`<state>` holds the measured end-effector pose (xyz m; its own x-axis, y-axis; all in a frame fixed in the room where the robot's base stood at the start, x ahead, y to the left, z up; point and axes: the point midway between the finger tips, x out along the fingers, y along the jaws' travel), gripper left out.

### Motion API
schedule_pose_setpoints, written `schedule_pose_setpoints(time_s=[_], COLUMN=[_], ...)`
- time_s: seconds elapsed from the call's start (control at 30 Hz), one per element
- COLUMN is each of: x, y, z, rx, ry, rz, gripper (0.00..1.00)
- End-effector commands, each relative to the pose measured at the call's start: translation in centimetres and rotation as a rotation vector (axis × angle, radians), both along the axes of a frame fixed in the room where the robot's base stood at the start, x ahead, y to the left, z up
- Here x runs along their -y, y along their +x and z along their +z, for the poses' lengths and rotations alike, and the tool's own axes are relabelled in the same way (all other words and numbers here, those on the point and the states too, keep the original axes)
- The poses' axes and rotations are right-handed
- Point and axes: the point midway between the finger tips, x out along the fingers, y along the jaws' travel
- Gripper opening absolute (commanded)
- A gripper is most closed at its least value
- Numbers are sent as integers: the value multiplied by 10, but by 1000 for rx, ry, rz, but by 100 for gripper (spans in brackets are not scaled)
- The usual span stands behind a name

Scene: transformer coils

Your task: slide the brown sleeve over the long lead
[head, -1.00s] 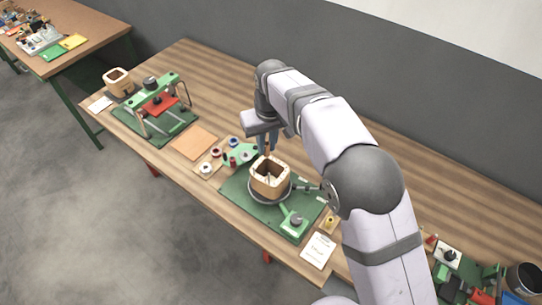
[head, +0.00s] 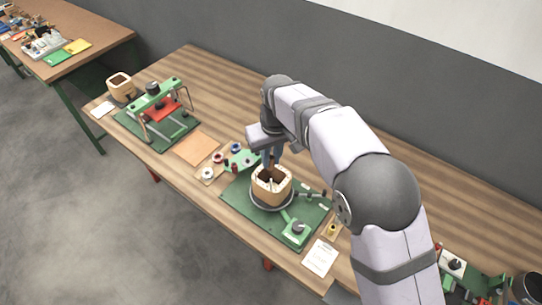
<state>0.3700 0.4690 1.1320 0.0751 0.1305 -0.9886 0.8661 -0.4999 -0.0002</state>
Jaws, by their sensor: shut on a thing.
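The coil (head: 271,189) is a beige, square-sided former with a dark opening, standing upright on a round base on a green board. My gripper (head: 273,158) points down just above the coil's back rim. It is shut on a small brown piece (head: 270,162) that looks like the brown sleeve, mostly hidden by the fingers. A thin pale upright piece shows in the coil's opening. I cannot tell which lead is the long one, nor whether the sleeve touches a lead.
The green board (head: 240,200) carries a green clamp arm with a knob (head: 298,228). Left of it lie spools (head: 208,174) and an orange-brown pad (head: 195,149). A green press frame (head: 156,110) and a second coil (head: 121,87) stand farther left. A white card (head: 320,257) lies at front right.

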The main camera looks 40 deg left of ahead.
Motion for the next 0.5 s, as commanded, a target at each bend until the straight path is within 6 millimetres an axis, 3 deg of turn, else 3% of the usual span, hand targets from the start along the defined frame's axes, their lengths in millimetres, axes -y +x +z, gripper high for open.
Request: schedule_pose_setpoints(time_s=[0.5], x=[0], y=[0], z=[-40], rx=[0], ry=[-1], rz=[0], gripper=[0])
